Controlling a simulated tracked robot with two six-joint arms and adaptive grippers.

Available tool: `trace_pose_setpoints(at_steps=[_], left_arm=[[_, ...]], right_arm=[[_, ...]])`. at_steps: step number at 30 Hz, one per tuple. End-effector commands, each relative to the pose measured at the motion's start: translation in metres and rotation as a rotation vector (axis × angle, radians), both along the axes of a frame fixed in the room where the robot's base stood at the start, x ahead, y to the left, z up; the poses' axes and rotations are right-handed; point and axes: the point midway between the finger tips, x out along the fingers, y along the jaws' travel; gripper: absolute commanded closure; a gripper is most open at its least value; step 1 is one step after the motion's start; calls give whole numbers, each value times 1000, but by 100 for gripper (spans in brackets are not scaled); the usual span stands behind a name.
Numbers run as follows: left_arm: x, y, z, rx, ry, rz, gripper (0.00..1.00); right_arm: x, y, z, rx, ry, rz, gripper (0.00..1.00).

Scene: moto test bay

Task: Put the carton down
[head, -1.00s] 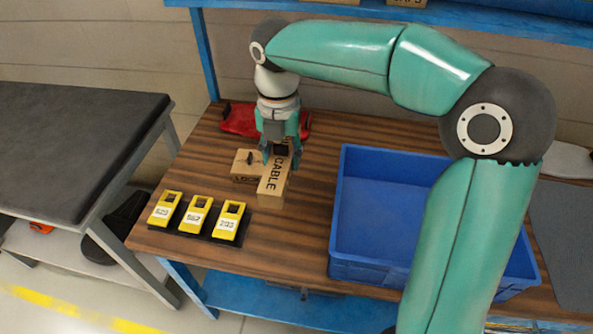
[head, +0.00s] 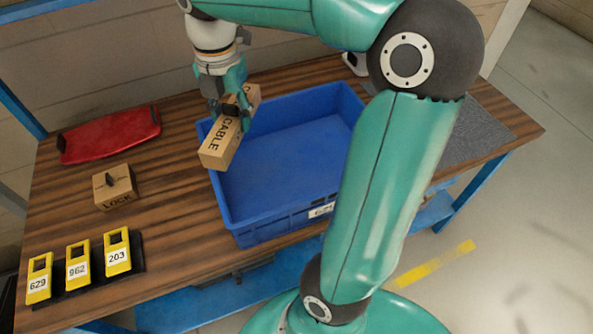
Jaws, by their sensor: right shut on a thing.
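The carton (head: 222,144), a long brown box marked CABLE, is held at the left edge of the blue bin in the head view. My right gripper (head: 231,108) is shut on it around its middle. The carton is tilted in the picture and overlaps the bin's left wall; I cannot tell exactly how high it is above it. My left gripper is not in view.
The open blue bin (head: 262,226) looks empty inside. A box marked LOCK (head: 115,190), a red tray (head: 110,136) and several yellow numbered tags (head: 78,264) are on the left of the wooden bench (head: 178,215). A grey mat (head: 480,130) lies at right.

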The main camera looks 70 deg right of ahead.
Motion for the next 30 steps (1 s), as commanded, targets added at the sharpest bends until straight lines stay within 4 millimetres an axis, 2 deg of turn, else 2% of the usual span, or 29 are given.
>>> trace_pose_setpoints(at_steps=[1,4,8,11,14,24,30], left_arm=[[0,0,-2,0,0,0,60],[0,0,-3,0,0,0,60],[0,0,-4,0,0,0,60],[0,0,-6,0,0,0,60],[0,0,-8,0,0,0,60],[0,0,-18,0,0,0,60],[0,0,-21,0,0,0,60]], right_arm=[[-10,-9,0,-1,-1,-40,99],[-22,-20,2,-1,-1,-91,99],[-30,-28,1,0,0,-125,99],[-32,-30,-8,1,2,-134,99],[-32,-30,-25,2,3,-134,99],[-33,-29,-115,4,5,-133,99],[-32,-29,-149,2,2,-131,99]])
